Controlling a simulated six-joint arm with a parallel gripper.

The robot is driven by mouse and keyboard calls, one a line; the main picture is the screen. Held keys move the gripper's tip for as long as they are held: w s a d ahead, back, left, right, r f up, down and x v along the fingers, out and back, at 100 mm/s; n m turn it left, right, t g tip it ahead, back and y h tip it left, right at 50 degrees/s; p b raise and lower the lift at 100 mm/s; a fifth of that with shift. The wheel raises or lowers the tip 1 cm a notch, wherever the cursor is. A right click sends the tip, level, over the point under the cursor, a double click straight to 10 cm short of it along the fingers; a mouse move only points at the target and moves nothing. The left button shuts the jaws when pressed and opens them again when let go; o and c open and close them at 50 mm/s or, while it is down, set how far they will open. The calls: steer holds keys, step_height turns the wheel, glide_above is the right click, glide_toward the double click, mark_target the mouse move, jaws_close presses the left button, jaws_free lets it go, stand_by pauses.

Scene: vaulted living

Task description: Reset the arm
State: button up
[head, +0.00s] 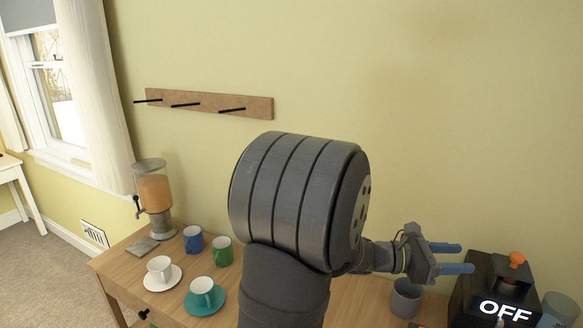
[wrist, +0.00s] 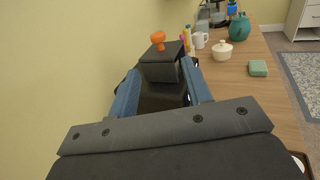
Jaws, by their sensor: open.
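My gripper (head: 456,257) is open and empty, its two blue fingers pointing right in the head view. It is held above the table near the black box (head: 478,292) marked OFF, which has an orange knob (head: 516,258) on top. In the wrist view the blue fingers (wrist: 160,98) stand apart, with the black box (wrist: 163,72) and its orange knob (wrist: 158,38) showing beyond and between them. My arm fills the middle of the head view and hides part of the table.
The wooden table (head: 125,262) holds a dispenser (head: 154,195), a blue mug (head: 193,239), a green mug (head: 223,252), two cups on saucers and a grey cup (head: 406,298). A rack (head: 200,102) with black pegs is on the wall. The wrist view shows a white pot (wrist: 223,50) and teal teapot (wrist: 240,27).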

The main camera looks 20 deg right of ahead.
steer(key=x, duration=1.4)
steer(key=shift+d, duration=0.35)
steer(key=o, duration=1.2)
steer(key=s+r+m+g+y, duration=0.1)
steer(key=m, duration=0.1)
steer(key=s+r+m+g+y, duration=0.1)
steer(key=m, duration=0.1)
steer(key=s+r+m+g+y, duration=0.1)
steer(key=s+r+m, duration=0.1)
steer(key=shift+a+m, duration=0.15)
steer(key=shift+m, duration=0.25)
step_height(320, 180, up, 3)
steer(key=s+a+m+y, duration=0.1)
steer(key=s+m+y, duration=0.1)
steer(key=m+y, duration=0.35)
steer(key=m+t+y, duration=0.4)
steer(key=m+t, duration=0.5)
steer(key=m, duration=0.1)
glide_toward(512, 258)
steer(key=shift+w+d+f, duration=0.15)
steer(key=shift+d+f, duration=0.15)
steer(key=shift+f, duration=0.3)
steer(key=shift+w+d+f, duration=0.15)
steer(key=shift+d+f, duration=0.15)
steer(key=shift+f, duration=0.3)
